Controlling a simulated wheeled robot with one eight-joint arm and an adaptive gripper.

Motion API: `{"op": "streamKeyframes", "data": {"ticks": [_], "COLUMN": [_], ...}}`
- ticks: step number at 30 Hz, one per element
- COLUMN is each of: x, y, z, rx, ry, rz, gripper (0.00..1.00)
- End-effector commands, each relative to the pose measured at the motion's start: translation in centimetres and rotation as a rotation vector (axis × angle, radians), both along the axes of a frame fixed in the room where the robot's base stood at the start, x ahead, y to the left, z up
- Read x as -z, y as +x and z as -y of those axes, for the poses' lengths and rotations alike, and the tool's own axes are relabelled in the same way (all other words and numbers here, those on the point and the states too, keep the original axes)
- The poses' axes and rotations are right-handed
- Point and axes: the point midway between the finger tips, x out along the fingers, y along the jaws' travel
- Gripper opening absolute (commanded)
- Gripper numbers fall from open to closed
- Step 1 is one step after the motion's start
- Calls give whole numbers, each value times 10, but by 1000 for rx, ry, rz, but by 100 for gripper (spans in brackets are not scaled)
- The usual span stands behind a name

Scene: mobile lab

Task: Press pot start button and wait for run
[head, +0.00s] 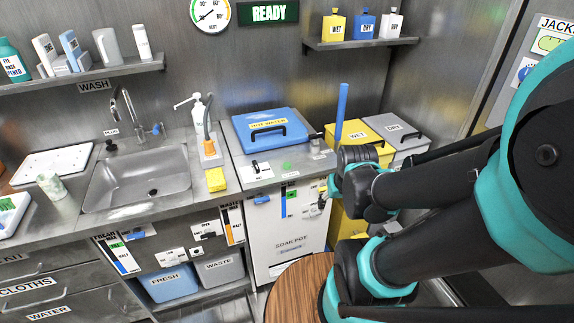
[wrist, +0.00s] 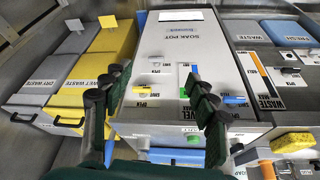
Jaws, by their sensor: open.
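The soak pot (head: 290,240) is a white cabinet below the counter, labelled SOAK POT; its front panel (wrist: 180,50) shows upside down in the wrist view. A blue lid labelled HOT WATER (head: 262,138) is closed on top. A green button (head: 287,166) sits on the top ledge in front of the lid, and a green spot shows past the panel edge in the wrist view (wrist: 193,138). My gripper (head: 325,190) is in front of the panel's upper right, apart from the button. Its fingers are spread and empty in the wrist view (wrist: 155,100).
A black-handled switch (head: 257,168) is left of the button. A blue upright lever (head: 342,110) stands at the right. Yellow WET (head: 358,135) and grey DRY (head: 395,128) bins are beyond. A sign reads READY (head: 269,13). A sink (head: 135,180) is left.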

Motion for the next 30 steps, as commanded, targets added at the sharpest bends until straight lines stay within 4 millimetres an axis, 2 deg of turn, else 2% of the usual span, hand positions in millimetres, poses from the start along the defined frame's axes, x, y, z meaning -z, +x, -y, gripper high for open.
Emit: {"op": "streamKeyframes", "data": {"ticks": [1, 13, 30], "x": [0, 0, 0], "y": [0, 0, 0], "z": [0, 0, 0], "rx": [0, 0, 0], "ry": [0, 0, 0], "rz": [0, 0, 0], "gripper": [48, 0, 0]}}
